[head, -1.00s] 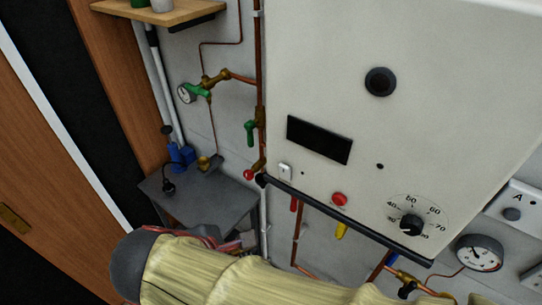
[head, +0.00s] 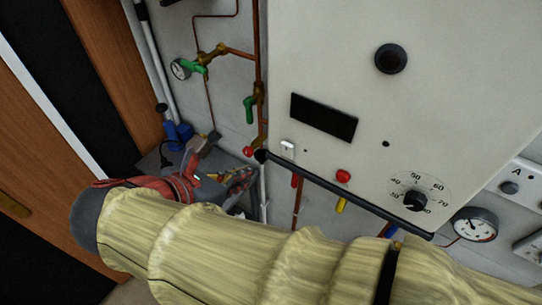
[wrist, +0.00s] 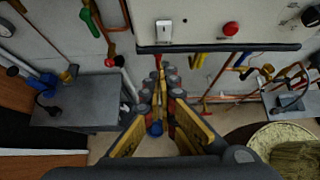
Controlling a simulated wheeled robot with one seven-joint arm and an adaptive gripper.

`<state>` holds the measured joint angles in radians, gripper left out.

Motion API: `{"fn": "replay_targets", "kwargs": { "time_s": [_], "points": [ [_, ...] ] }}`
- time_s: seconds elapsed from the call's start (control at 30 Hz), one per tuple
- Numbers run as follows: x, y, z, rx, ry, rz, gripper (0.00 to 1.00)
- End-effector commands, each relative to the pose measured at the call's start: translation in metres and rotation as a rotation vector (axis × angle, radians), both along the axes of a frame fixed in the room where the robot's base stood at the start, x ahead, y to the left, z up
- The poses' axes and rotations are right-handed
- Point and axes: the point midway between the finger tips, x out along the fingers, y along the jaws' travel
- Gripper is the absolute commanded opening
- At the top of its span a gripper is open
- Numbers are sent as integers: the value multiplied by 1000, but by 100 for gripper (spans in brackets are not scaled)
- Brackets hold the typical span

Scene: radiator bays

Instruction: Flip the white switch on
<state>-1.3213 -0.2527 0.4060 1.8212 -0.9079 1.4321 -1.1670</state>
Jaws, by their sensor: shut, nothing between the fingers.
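The white switch (head: 288,148) is a small rocker on the lower left of the pale boiler panel (head: 440,95), below a dark display. It also shows in the wrist view, near the top centre (wrist: 164,31). My gripper (wrist: 159,66) is shut and empty, its fingertips together just below the panel's dark lower rail, under the switch in the picture. In the head view my gripper (head: 244,178) is partly visible, below and left of the switch and apart from it. Whether the switch is on or off is too small to tell.
A red button (head: 343,176) and a dial (head: 415,201) are right of the switch. The dark rail (head: 340,193) runs along the panel's bottom. Copper pipes with a green-handled valve (head: 250,108) stand to the left. A grey table (wrist: 85,100) is at the lower left.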

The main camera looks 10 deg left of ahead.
Motion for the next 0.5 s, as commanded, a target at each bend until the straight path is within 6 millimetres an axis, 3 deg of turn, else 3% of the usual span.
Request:
{"fn": "replay_targets", "kwargs": {
  "time_s": [0.17,0.5],
  "points": [
    [9,-4,-7,0,0,-2,0],
    [55,-25,-46,-3,1,-5,0]
  ]
}}
